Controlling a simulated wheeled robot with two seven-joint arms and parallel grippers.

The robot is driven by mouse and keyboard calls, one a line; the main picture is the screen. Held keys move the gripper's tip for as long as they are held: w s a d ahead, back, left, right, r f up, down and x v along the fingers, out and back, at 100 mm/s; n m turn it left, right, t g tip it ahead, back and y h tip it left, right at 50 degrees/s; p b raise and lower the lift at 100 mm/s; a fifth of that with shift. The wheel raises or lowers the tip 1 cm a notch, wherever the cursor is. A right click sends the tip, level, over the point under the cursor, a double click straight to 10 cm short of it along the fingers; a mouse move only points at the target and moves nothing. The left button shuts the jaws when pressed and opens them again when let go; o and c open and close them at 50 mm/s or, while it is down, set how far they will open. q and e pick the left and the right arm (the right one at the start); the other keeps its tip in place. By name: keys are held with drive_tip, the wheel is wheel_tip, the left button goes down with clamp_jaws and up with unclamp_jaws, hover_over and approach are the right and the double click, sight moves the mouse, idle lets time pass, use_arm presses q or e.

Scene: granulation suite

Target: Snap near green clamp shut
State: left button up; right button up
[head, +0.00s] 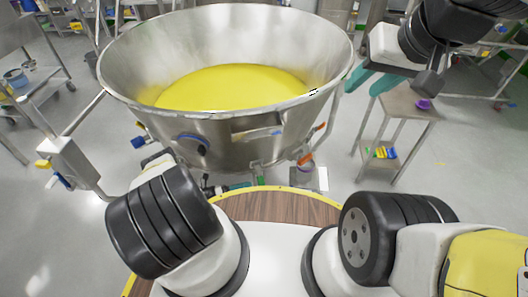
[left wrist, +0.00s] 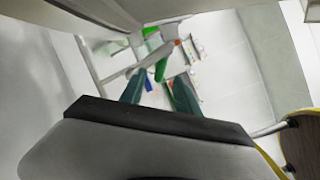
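A green clamp (left wrist: 162,66) shows in the left wrist view, under the rim of the steel bowl. Its green lever lies between my left fingers, with a second green part (left wrist: 152,40) just beyond it. I cannot tell whether the lever is raised or closed. My left gripper (left wrist: 159,78) has two teal fingers spread apart, one on each side of the green lever, with no clear contact. My right gripper (head: 369,83) is open and empty, right of the bowl.
The large steel bowl (head: 130,70) holds yellow powder (head: 235,88). Orange handles (head: 305,158) and a blue handle (head: 190,139) sit on its outside. A small side table (head: 400,103) with a purple item stands at right. A steel cart stands at far left. Grey floor is open between.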

sight(260, 182)
use_arm(q)
drive_tip(key=x, duration=0.7)
drive_tip(key=shift+d, duration=0.1)
clamp_jaws()
idle(1.2)
